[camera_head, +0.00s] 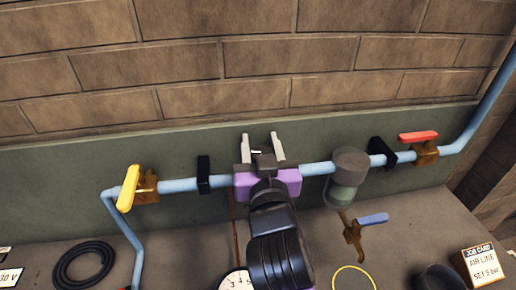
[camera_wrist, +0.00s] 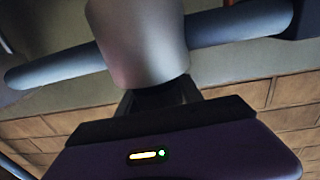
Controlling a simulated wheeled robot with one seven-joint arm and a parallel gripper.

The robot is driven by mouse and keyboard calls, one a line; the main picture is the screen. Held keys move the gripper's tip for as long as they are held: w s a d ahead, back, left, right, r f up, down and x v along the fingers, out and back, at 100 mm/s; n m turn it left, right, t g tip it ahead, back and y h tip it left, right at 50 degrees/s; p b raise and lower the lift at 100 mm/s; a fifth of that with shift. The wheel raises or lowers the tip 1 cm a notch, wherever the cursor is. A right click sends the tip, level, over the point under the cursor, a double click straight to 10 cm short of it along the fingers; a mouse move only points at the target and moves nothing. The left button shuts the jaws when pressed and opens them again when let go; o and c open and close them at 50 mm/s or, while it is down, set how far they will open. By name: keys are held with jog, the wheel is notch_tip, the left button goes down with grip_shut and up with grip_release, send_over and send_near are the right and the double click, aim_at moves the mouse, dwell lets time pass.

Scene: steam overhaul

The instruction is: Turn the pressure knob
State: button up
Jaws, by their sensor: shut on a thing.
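My gripper (camera_head: 263,150), with its purple body, is at the light blue pipe (camera_head: 178,186), in the middle of the wall. In the head view my wrist and gripper hide the fitting there. In the wrist view a smooth grey tapered cylinder, the pressure knob (camera_wrist: 142,38), stands right at my jaws, with the pipe behind it. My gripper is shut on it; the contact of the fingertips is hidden. A white dial gauge (camera_head: 237,281) is partly covered by my arm.
A yellow-handled valve (camera_head: 128,188) is at left, a red-handled valve (camera_head: 418,137) at right. A grey filter bowl (camera_head: 347,175) hangs close right of my gripper, above a blue-handled valve (camera_head: 371,219).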

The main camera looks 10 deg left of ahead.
aim_at(271, 150)
jog(key=m+h+b, duration=0.1)
jog(key=h+b, duration=0.1)
jog(key=m+h+b, duration=0.2)
jog(key=h+b, duration=0.1)
jog(key=d+m+h+b, duration=0.1)
jog(key=h+b, duration=0.1)
jog(key=b, duration=0.1)
jog(key=shift+d+f+m+h, duration=0.1)
jog(key=shift+f+m+h, duration=0.2)
jog(key=shift+f+m, duration=0.1)
jog(key=m+g+h+b, duration=0.1)
jog(key=h+b, duration=0.1)
jog(key=d+m+h+b, duration=0.1)
jog(key=m+h+b, duration=0.1)
jog(key=h, duration=0.1)
jog(key=shift+s+r+g, duration=0.15)
jog(key=shift+r+g, duration=0.05)
jog(key=shift+g, duration=0.2)
jog(key=shift+s+d+r+m+g+h+b, duration=0.1)
jog(key=shift+s+d+m+g+h+b, duration=0.1)
jog(key=shift+m+g+h+b, duration=0.6)
jog(key=shift+s+d+r+m+g+h+b, duration=0.1)
jog(key=shift+d+m+g+h+b, duration=0.1)
jog(key=shift+m+g+h+b, duration=0.6)
jog(key=shift+h+p, duration=0.3)
jog(key=shift+h, duration=0.1)
jog(key=o, duration=1.4)
jog(key=shift+c, duration=0.2)
jog(key=shift+o, duration=0.2)
notch_tip(271, 150, up, 20)
